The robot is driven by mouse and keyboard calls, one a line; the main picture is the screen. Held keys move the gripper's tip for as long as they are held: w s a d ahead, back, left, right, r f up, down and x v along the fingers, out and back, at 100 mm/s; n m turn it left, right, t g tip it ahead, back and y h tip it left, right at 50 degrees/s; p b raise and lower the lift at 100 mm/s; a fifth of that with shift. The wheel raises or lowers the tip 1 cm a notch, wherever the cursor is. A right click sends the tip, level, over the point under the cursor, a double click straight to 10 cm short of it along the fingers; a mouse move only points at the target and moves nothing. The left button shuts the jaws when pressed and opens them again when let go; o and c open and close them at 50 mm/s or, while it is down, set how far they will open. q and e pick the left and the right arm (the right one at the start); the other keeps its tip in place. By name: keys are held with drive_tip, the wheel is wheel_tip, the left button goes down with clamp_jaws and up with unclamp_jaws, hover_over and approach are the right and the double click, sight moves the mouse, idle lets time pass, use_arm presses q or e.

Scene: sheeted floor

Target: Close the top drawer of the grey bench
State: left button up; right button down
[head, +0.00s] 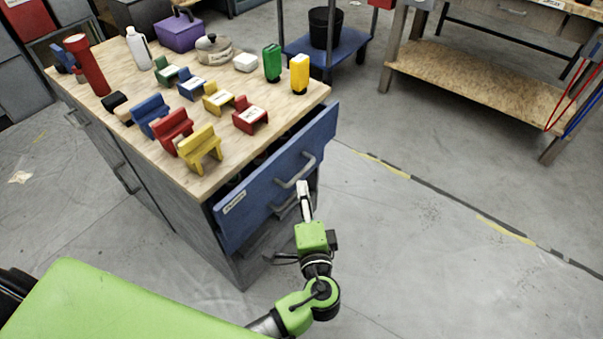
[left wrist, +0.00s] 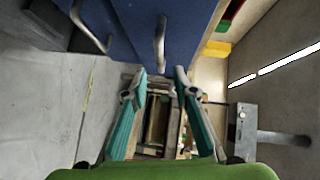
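The grey bench (head: 140,185) has a wooden top and stands at the left of the head view. Its blue top drawer (head: 262,192) is pulled out, with a dark gap between its front and the bench. The drawer front carries a metal handle (head: 296,170). My left gripper (head: 304,186) is just in front of the drawer front, below and near the handle. In the left wrist view, the two fingers (left wrist: 159,74) are apart with nothing between them. The blue front (left wrist: 188,30) and a handle (left wrist: 160,45) lie just beyond the fingertips. Contact cannot be told. My right gripper is not in view.
The benchtop holds several coloured clamp-like blocks (head: 172,128), a red flashlight (head: 88,66), a white bottle (head: 139,48) and a purple box (head: 181,32). A blue-shelved cart (head: 345,45) and a wooden workbench (head: 480,80) stand behind. The floor right of the drawer is clear.

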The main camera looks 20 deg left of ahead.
sight(300, 177)
use_arm(q)
drive_tip(key=x, duration=0.8)
drive_tip(key=shift+w+a, duration=0.1)
drive_tip(key=shift+a, duration=0.05)
clamp_jaws()
